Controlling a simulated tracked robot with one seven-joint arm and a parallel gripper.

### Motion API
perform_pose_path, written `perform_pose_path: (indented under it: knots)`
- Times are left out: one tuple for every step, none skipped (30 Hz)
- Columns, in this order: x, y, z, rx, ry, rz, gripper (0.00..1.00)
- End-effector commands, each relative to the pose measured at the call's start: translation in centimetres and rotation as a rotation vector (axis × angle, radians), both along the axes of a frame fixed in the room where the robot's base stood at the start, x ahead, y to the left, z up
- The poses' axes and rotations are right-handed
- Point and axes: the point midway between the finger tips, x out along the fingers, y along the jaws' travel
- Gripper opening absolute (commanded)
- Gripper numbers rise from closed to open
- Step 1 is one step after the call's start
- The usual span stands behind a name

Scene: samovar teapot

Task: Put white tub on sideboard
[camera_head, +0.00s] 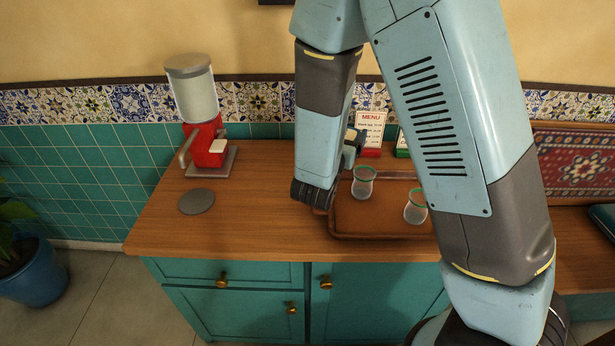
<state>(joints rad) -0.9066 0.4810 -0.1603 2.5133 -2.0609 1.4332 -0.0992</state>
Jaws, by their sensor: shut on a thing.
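The sideboard (262,205) has a brown wooden top and teal doors with brass knobs. My arm comes down from the top and ends over its middle. Only a small grey-blue part of my gripper (351,148) shows, beside the arm and close above a green-rimmed glass; its fingertips are hard to make out. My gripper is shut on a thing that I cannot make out. I see no white tub that I can be sure of; my arm covers part of the sideboard's right half.
A red machine (207,150) with a pale canister stands at the back left. A grey disc (196,201) lies before it. A brown tray (350,222) bears two green-rimmed glasses (363,184). A menu card (371,131) stands behind. The top between disc and tray is clear.

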Motion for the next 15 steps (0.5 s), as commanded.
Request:
perform_pose_path:
  knots:
    - [0.3,0.2,-0.3,-0.001,0.0,-0.005,0.45]
    - [0.5,0.5,-0.5,-0.001,0.0,-0.008,0.45]
    - [0.7,1.0,-0.8,-0.002,0.0,-0.01,0.45]
    - [0.9,1.5,-1.1,-0.001,-0.001,-0.012,0.45]
    - [1.1,1.9,-1.3,-0.001,-0.001,-0.014,0.45]
    - [1.4,2.6,-1.7,-0.001,-0.001,-0.016,0.45]
    - [1.5,3.1,-2.0,-0.001,-0.001,-0.017,0.45]
    - [1.7,3.6,-2.2,0.0,-0.001,-0.019,0.45]
    - [2.0,4.3,-2.6,-0.001,-0.001,-0.02,0.45]
    - [2.1,4.9,-2.8,0.0,-0.001,-0.02,0.45]
    - [2.3,5.4,-3.1,-0.001,-0.001,-0.02,0.45]
    - [2.5,6.2,-3.5,-0.001,-0.001,-0.021,0.45]
    - [2.7,6.7,-3.7,-0.001,-0.001,-0.022,0.45]
    - [2.9,7.3,-4.0,-0.001,-0.001,-0.022,0.45]
    - [3.0,7.6,-4.6,-0.003,0.001,-0.023,0.45]
